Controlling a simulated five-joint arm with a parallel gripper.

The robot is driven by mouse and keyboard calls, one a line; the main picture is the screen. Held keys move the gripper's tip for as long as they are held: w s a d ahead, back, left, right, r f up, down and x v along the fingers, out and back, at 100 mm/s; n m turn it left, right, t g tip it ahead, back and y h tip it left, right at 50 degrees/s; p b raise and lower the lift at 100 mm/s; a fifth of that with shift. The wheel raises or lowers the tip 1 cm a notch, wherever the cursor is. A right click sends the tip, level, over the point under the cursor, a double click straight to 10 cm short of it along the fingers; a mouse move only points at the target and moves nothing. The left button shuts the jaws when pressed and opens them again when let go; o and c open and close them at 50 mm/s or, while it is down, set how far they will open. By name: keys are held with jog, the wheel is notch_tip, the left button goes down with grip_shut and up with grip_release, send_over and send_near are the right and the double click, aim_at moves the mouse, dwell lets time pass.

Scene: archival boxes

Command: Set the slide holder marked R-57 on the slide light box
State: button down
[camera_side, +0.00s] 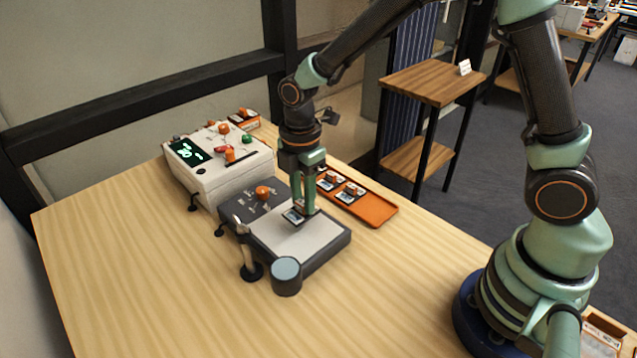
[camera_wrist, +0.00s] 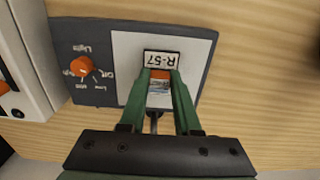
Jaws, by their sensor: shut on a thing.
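The slide holder marked R-57 (camera_wrist: 162,58) is a small dark-framed piece with a white label, an orange grip and a picture on it. My gripper (camera_wrist: 160,80) is shut on its orange part. In the side view my gripper (camera_side: 301,208) points down and the holder (camera_side: 293,216) is at its tips, over the back part of the pale panel. The slide light box (camera_side: 318,240) is dark grey with that pale panel and an orange knob (camera_side: 263,192). The light box also shows in the wrist view (camera_wrist: 127,62). I cannot tell whether the holder touches the panel.
An orange tray (camera_side: 372,212) with other slide holders lies behind the light box. A white instrument (camera_side: 222,177) with a green display stands to its left. A dark cylinder (camera_side: 287,284) and a small post (camera_side: 247,256) stand at its front. The front table area is clear.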

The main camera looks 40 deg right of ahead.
jog(key=shift+f, duration=0.1)
dwell(0.3)
jog(key=shift+f, duration=0.7)
jog(key=shift+f, duration=0.35)
dwell(0.4)
jog(key=c, duration=0.5)
grip_release()
jog(key=shift+c, duration=0.2)
jog(key=shift+r, duration=0.1)
jog(key=shift+r, duration=3.4)
